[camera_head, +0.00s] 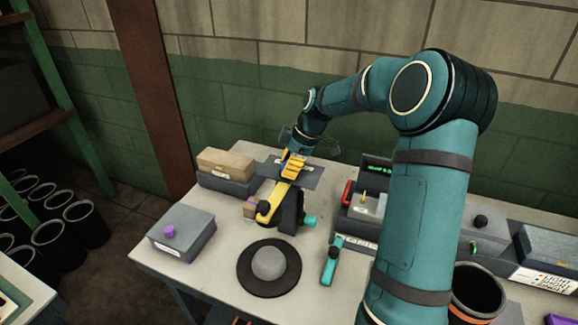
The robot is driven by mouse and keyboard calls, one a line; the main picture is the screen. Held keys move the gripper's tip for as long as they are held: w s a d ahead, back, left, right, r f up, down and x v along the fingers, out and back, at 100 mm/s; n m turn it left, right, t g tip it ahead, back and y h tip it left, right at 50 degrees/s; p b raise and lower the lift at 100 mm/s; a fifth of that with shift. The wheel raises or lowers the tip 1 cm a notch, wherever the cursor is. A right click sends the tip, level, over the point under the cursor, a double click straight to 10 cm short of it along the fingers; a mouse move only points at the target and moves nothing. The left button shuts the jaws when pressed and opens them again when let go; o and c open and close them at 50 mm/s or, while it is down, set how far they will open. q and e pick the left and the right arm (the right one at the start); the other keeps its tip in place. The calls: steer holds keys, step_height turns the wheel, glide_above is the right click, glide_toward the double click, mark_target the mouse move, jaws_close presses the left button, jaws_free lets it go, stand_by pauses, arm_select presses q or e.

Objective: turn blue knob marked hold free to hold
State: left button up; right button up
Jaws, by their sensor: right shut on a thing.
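A small teal-blue knob (309,221) sticks out from the right side of a dark upright stand (288,212). It is the only blue knob I make out; its marking is too small to read. A yellow bar (284,191) slopes along the stand, with a black round knob (264,208) at its near end. My right gripper (291,164) is at the far, upper end of the yellow bar and shut on it, apart from the blue knob. The grip itself is small and partly hidden. My left gripper is not in view.
A grey box with a purple knob (169,231) and a black disc with a grey dome (269,264) stand in front. A teal-handled tool (331,262) lies to the right. A cardboard-coloured block (225,162) is at the back left. My right arm hides part of the table.

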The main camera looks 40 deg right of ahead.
steer(key=o, duration=1.2)
steer(key=shift+a+f, duration=0.1)
steer(key=shift+f, duration=0.05)
steer(key=shift+r, duration=0.4)
steer(key=v, duration=1.1)
steer(key=shift+r, duration=0.2)
